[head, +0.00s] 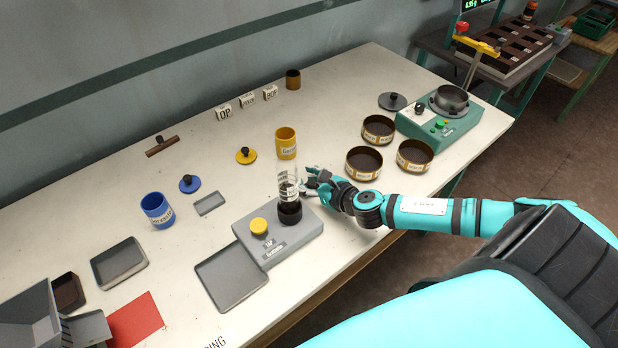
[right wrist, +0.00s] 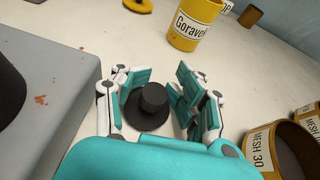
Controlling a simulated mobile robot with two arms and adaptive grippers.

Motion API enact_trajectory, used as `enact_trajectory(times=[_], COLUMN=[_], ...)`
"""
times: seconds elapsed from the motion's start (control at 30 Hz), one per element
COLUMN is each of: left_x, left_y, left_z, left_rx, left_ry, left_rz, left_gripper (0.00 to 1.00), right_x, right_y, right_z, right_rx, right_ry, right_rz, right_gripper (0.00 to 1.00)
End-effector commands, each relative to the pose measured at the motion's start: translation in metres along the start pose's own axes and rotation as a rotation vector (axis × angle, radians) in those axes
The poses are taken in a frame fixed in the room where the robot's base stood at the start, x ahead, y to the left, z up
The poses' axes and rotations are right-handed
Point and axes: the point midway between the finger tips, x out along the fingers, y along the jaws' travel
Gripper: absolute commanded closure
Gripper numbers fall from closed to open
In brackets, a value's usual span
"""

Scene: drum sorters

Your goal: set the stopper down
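The black stopper (right wrist: 152,103), a round disc with a knob, shows in the right wrist view between the fingers of my right gripper (right wrist: 160,82). It looks upright and seems to rest on the white tabletop. The fingers stand apart on either side of the knob, with a gap visible at the right. In the head view my right gripper (head: 314,184) is low over the table, just right of the clear cylinder (head: 288,180), and mostly hides the stopper. The cylinder holds dark material and stands on the grey tap device (head: 290,240). My left gripper is not in view.
The yellow cup (head: 286,143) stands behind the gripper. Several mesh sieves (head: 364,163) stand to its right, near the green scale (head: 440,130). A blue cup (head: 157,210) and grey trays (head: 231,278) lie to the left. Bare tabletop lies behind the device.

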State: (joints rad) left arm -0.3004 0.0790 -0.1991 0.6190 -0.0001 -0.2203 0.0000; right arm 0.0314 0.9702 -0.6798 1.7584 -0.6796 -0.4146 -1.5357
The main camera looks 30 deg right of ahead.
Motion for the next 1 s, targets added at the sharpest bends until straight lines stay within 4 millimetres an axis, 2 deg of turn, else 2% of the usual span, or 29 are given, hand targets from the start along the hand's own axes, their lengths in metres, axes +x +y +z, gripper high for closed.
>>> enact_trajectory(times=[0.03, 0.1, 0.37, 0.53, 0.57, 0.8, 1.0], left_x=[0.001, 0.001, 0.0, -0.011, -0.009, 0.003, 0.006], left_y=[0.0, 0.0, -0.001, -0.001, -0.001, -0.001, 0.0], left_z=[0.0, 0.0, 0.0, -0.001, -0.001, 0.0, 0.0], left_rx=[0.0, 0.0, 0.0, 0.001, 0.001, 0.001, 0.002], left_ry=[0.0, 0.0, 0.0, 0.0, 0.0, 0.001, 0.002], left_rz=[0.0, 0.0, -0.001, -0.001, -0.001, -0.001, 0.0], left_gripper=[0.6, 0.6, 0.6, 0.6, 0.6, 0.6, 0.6], right_x=[-0.001, -0.001, -0.002, -0.007, -0.01, -0.063, -0.1], right_y=[-0.002, -0.002, -0.003, -0.004, -0.004, -0.003, -0.001], right_z=[-0.009, -0.009, -0.01, 0.005, 0.003, 0.002, 0.005], right_rx=[0.002, 0.001, 0.001, -0.001, -0.002, -0.006, -0.005], right_ry=[0.016, 0.017, 0.019, 0.017, 0.019, 0.017, 0.013], right_rz=[-0.005, -0.006, -0.008, -0.007, -0.007, -0.004, -0.002], right_gripper=[0.56, 0.48, 0.48, 0.48, 0.48, 0.48, 0.48])
